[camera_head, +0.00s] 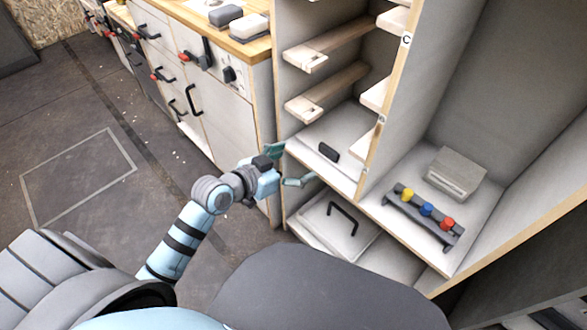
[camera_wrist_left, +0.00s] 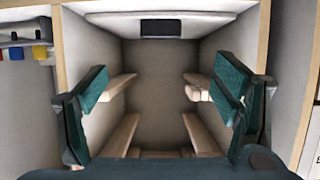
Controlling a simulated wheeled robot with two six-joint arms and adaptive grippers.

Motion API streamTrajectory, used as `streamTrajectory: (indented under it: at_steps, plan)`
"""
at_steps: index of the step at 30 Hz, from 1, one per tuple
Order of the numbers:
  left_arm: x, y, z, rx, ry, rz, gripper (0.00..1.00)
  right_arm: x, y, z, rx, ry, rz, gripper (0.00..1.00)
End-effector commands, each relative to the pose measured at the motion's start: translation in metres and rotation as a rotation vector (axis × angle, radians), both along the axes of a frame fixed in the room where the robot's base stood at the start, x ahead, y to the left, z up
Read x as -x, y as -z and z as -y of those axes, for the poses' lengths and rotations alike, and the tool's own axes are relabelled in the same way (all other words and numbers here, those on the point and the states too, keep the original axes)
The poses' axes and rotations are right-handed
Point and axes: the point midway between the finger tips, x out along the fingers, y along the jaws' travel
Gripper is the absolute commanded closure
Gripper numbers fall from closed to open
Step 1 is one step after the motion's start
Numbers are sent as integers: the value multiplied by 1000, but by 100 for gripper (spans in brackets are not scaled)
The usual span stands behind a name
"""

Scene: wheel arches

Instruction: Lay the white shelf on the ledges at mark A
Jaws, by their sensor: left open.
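The white shelf (camera_head: 353,128) appears to lie flat at the bottom of the open cabinet bay, with a black grip block (camera_head: 328,152) near its front. In the left wrist view, the shelf's pale edge (camera_wrist_left: 108,21) and the black block (camera_wrist_left: 160,28) show at the top. Pale wooden ledges (camera_head: 325,92) line both bay walls, and also show in the wrist view (camera_wrist_left: 119,87). A mark C (camera_head: 406,40) is on the right upright; I cannot read mark A. My left gripper (camera_head: 284,167) is open and empty in front of the bay. My right gripper is not in view.
Right of the bay, a rack with yellow, blue and red pieces (camera_head: 426,212) stands beside a grey box (camera_head: 455,172). Below the bay is a pale panel with a black handle (camera_head: 343,217). A wooden-topped cabinet (camera_head: 222,100) stands left. Floor is clear at left.

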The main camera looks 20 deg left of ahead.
Motion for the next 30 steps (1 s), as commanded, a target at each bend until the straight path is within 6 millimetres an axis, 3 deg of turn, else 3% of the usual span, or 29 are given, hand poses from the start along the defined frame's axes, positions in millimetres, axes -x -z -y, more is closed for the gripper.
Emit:
streamTrajectory:
  at_steps: [8, 18, 21, 30]
  plan:
    - [-4, 3, 1, 1, -3, -2, 18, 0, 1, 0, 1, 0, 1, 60]
    - [-53, 27, 21, 4, -4, -1, 18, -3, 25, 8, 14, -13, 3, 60]
    - [-70, 35, 27, 4, -5, -1, 18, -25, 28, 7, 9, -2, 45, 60]
    - [-114, 54, 45, 2, -4, -3, 18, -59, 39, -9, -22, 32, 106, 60]
